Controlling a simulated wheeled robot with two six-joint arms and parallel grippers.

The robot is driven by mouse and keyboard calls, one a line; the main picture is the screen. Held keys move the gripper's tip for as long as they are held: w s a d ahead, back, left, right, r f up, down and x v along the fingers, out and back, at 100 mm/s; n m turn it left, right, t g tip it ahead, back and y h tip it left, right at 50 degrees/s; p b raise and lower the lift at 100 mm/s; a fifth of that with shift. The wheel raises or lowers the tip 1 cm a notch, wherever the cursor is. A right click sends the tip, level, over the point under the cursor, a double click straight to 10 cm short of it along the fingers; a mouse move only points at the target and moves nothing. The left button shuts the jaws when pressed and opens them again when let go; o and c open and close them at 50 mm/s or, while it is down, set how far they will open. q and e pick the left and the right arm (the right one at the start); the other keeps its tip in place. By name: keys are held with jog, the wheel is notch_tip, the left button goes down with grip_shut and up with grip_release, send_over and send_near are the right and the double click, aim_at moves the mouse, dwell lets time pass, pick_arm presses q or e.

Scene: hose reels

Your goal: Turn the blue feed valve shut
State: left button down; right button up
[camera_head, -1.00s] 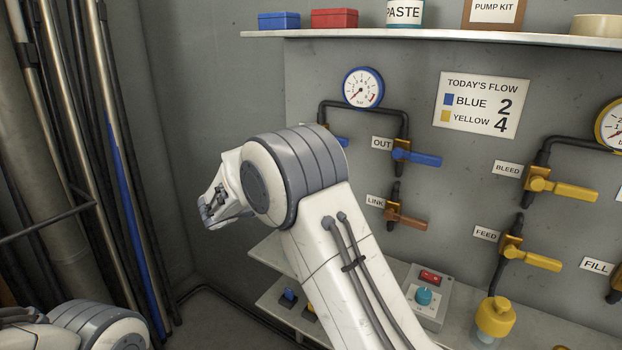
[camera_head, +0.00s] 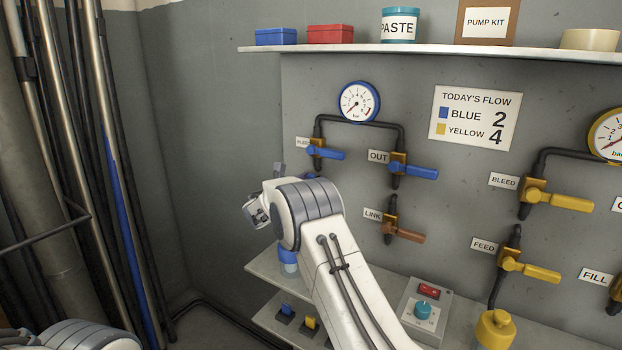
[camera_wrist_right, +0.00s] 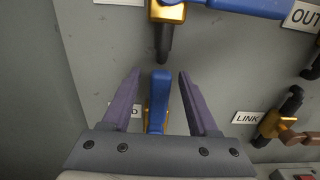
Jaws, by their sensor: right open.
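The blue feed valve shows in the right wrist view as a blue lever (camera_wrist_right: 159,98) on a gold body, standing upright in that picture under a black pipe end. Its label is mostly covered, with only the last letter clear. My right gripper (camera_wrist_right: 160,75) is open, with one dark finger on each side of the lever and a gap on both sides. In the head view my right arm covers the feed valve, and a dark part of the right gripper (camera_head: 279,169) shows above the wrist. My left gripper is not in view.
Above are the blue bleed valve (camera_head: 326,152) and blue out valve (camera_head: 414,169), with the orange-brown link valve (camera_head: 404,231) to the right. The yellow feed valve (camera_head: 530,266) is farther right. A control box (camera_head: 426,312) and a blue-topped container (camera_head: 288,262) are below.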

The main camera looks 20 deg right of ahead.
jog(key=shift+w+d, duration=0.1)
jog(key=shift+d, duration=0.05)
jog(key=shift+c, duration=0.3)
grip_shut()
dwell(1.1)
